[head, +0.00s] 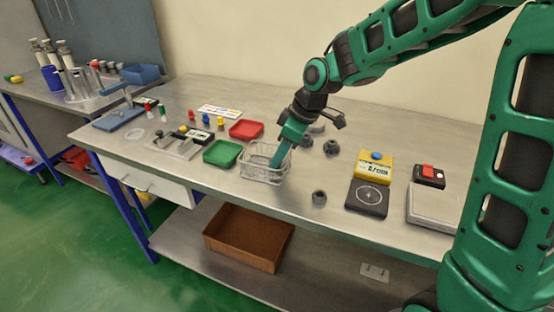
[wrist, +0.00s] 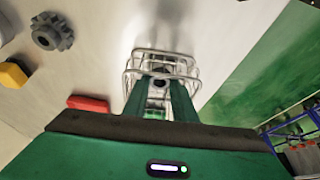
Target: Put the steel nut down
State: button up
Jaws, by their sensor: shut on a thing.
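My gripper (head: 277,163) points down into the wire basket (head: 262,180) on the steel bench, its fingertips within the basket's outline. In the wrist view its two green fingers (wrist: 160,86) reach in over the wire basket (wrist: 188,62) and are close together. A small dark piece, apparently the steel nut (wrist: 159,82), shows between the fingertips, and the gripper is shut on it. The nut is mostly hidden by the fingers, and in the head view it cannot be made out. I cannot tell whether it touches the basket floor.
A green tray (head: 222,153) and a red tray (head: 246,129) stand left of the basket. Dark round parts (head: 319,198) stand to its right, with a yellow device (head: 374,166) and a black scale-like plate (head: 367,198) beyond. The bench's front edge is close to the basket.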

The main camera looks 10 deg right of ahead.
jog(key=shift+f, duration=0.3)
jog(key=o, duration=1.1)
